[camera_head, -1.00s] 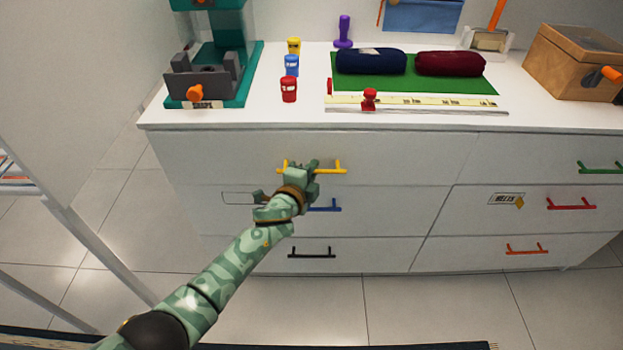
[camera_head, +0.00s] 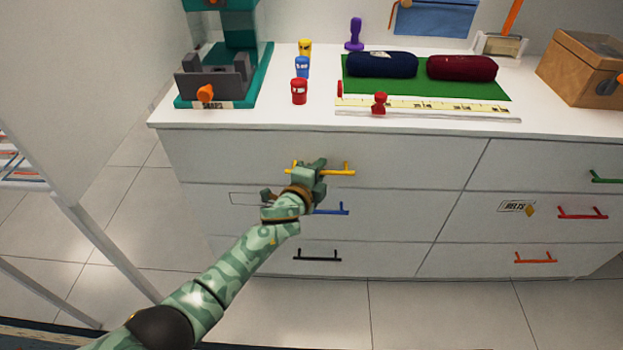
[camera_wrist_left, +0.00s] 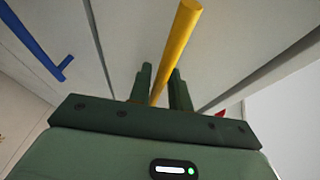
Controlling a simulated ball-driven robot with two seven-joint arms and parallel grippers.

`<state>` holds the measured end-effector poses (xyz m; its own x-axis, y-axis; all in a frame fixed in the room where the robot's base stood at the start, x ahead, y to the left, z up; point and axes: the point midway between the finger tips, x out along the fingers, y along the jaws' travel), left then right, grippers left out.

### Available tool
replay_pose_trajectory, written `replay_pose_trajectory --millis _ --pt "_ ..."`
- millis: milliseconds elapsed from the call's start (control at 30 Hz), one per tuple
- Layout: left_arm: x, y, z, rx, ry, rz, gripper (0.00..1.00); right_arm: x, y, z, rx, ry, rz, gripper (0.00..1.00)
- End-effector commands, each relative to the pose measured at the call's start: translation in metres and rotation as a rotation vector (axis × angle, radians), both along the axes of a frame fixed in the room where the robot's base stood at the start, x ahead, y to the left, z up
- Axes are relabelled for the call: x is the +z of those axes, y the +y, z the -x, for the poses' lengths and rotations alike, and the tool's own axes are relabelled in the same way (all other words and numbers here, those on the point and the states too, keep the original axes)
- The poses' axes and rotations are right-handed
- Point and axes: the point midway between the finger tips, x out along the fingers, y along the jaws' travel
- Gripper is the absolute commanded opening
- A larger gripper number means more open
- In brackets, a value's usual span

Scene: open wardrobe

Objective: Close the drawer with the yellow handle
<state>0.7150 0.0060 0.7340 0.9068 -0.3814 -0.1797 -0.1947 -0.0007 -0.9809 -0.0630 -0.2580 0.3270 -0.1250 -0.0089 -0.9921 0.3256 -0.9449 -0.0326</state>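The yellow handle (camera_head: 338,172) is on the top-left drawer (camera_head: 400,160) of the white cabinet. That drawer's front looks about level with the fronts around it. My left gripper (camera_head: 312,168) is at the left half of the handle and hides part of it. In the left wrist view the fingers (camera_wrist_left: 162,85) are close together, one on each side of the yellow bar (camera_wrist_left: 178,45), which runs obliquely between them. They look shut on it. My right gripper is not in view.
Below are drawers with a blue handle (camera_head: 332,211) and a black handle (camera_head: 317,258). Red, green and orange handles are on the right. Small red, blue and yellow items, a green mat (camera_head: 440,88) and a wooden box (camera_head: 583,68) are on the top.

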Motion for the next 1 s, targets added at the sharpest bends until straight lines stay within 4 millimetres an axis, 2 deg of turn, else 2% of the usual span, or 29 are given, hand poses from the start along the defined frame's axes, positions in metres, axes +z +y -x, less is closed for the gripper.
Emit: replay_pose_trajectory --millis 167,400,600,800,1000 --pt "0.014 0.011 0.026 0.001 -0.004 -0.001 0.2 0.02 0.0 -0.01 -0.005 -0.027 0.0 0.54" --pt "0.026 0.037 0.087 0.001 -0.004 -0.001 0.2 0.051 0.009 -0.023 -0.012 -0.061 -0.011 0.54" --pt "0.03 0.054 0.127 0.001 -0.003 -0.001 0.2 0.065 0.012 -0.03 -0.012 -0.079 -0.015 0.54" --pt "0.03 0.062 0.146 0.001 0.0 -0.001 0.2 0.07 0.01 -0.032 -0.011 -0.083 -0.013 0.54" --pt "0.029 0.062 0.148 0.0 -0.001 -0.001 0.2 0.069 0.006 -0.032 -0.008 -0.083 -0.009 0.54"
